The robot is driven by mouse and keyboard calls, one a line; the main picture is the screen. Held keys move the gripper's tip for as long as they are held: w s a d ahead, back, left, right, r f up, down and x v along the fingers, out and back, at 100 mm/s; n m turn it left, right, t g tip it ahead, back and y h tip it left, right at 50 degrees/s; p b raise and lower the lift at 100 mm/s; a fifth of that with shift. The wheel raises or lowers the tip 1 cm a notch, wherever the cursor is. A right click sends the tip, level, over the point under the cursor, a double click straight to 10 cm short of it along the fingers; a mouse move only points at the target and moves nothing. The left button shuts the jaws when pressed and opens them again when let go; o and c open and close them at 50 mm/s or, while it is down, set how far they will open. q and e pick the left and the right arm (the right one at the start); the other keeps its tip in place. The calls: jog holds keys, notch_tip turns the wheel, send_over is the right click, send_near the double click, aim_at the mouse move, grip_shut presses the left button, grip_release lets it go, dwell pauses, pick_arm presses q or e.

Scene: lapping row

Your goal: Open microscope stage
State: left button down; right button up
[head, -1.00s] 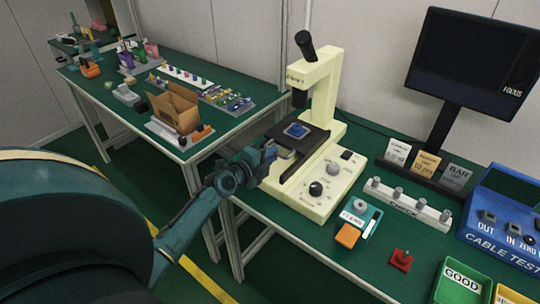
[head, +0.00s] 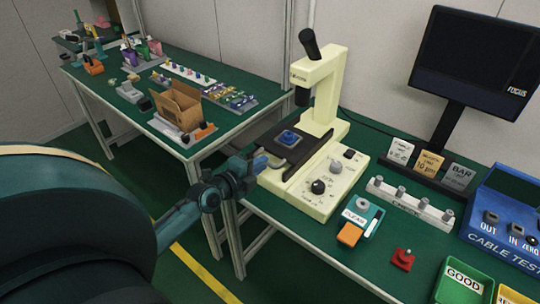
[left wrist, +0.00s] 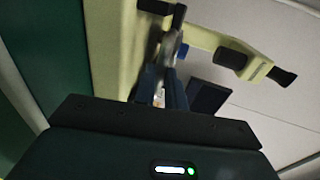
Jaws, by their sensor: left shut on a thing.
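The cream microscope (head: 318,95) stands on the green bench, with its black eyepiece on top. Its dark stage (head: 292,154) carries a blue square piece (head: 288,138) and sticks out to the left of the column. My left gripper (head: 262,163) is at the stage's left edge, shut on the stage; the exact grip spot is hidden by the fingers. In the left wrist view, the blue fingers (left wrist: 163,85) are closed together, with the cream microscope body (left wrist: 110,50) behind them. My right gripper is not in view.
A monitor (head: 474,60) stands behind. A second bench with a cardboard box (head: 178,107) is at left.

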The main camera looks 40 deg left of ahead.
pick_arm(q)
jog(key=v, duration=0.2)
jog(key=f+p+v, duration=0.1)
jog(key=v, duration=0.1)
jog(key=shift+s+a+r, duration=0.1)
jog(key=shift+s+r, duration=0.05)
jog(key=shift+s, duration=0.6)
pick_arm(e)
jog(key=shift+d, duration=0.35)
pick_arm(q)
jog(key=c, duration=1.6)
grip_release()
jog(key=shift+s, duration=0.15)
jog(key=shift+c, duration=0.2)
jog(key=shift+o, duration=0.9)
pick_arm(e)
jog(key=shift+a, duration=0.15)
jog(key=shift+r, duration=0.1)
